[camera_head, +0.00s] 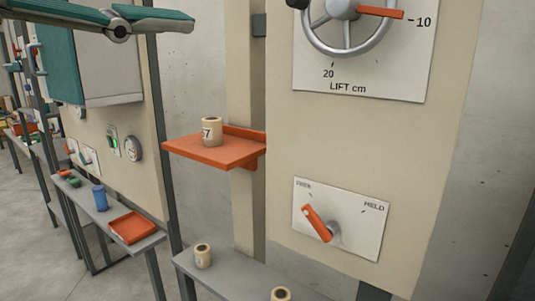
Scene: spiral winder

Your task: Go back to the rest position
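Neither of my grippers shows in the head view. The spiral winder's handwheel (346,48) is at the top right, cut off by the frame. Its orange pointer (380,12) points right, towards the 10 mark on the LIFT cm plate (400,70). Below it, an orange lever (317,223) on a white plate (360,243) leans up and left, away from the HELD mark. A beige roll marked 7 (211,131) stands upright on the orange shelf (190,148).
Another bench (88,190) at left carries a blue cup (100,198) and an orange tray (132,227). A teal jointed part (160,20) crosses the top left. Open floor (30,230) lies at lower left.

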